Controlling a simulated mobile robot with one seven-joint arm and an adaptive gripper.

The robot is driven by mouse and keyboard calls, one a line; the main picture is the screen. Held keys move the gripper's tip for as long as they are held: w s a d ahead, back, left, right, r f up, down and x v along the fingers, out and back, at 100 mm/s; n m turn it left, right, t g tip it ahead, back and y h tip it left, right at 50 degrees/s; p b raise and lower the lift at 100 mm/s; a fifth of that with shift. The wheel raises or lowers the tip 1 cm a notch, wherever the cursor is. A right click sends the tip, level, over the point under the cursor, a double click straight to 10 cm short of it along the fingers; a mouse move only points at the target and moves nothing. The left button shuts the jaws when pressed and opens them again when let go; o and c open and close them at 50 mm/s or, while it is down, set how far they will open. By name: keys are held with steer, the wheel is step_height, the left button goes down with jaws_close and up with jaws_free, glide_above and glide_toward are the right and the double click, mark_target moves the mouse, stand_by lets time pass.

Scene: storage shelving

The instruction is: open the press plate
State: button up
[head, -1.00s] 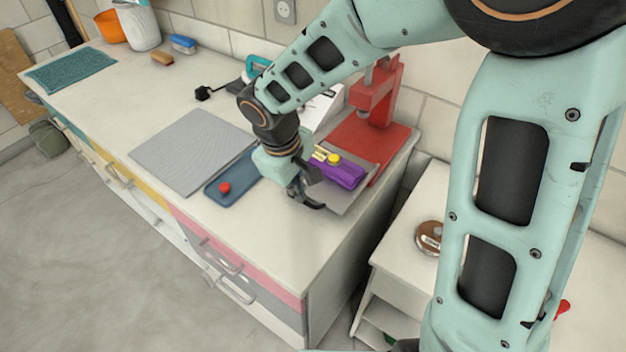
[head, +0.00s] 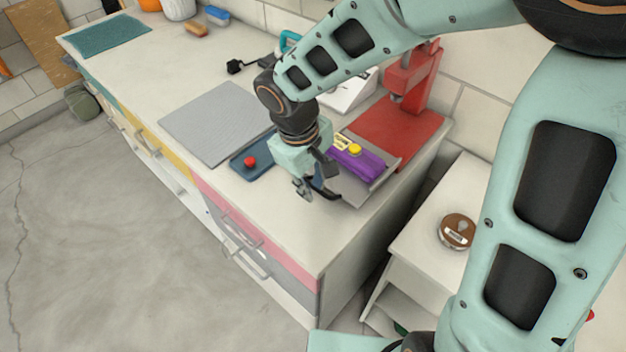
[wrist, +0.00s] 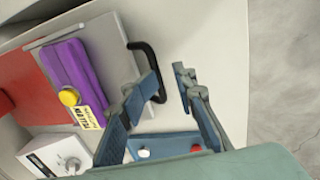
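The grey press plate (head: 368,192) lies flat on the worktop beside the red press (head: 408,85). A purple block with a yellow knob (head: 357,162) rests on the plate; it also shows in the wrist view (wrist: 72,72). A black bar handle (wrist: 148,52) sticks out from the plate's edge in the wrist view. My gripper (head: 316,190) is low by the plate's near edge. In the wrist view my gripper (wrist: 167,78) is open, with one finger overlapping the handle's end and the other beyond it. Whether the finger touches the handle I cannot tell.
A blue tray with a red knob (head: 250,158) and a grey mat (head: 215,122) lie left of my gripper. A white box with a dial (wrist: 60,155) is behind. A lower white stand (head: 425,235) holds a brown round object (head: 457,231). Bare worktop lies in front.

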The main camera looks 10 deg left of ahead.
steer(key=shift+r, duration=0.2)
steer(key=shift+r, duration=0.3)
step_height(320, 180, up, 11)
steer(key=s+a, duration=0.1)
steer(key=s, duration=0.1)
steer(key=shift+a, duration=0.15)
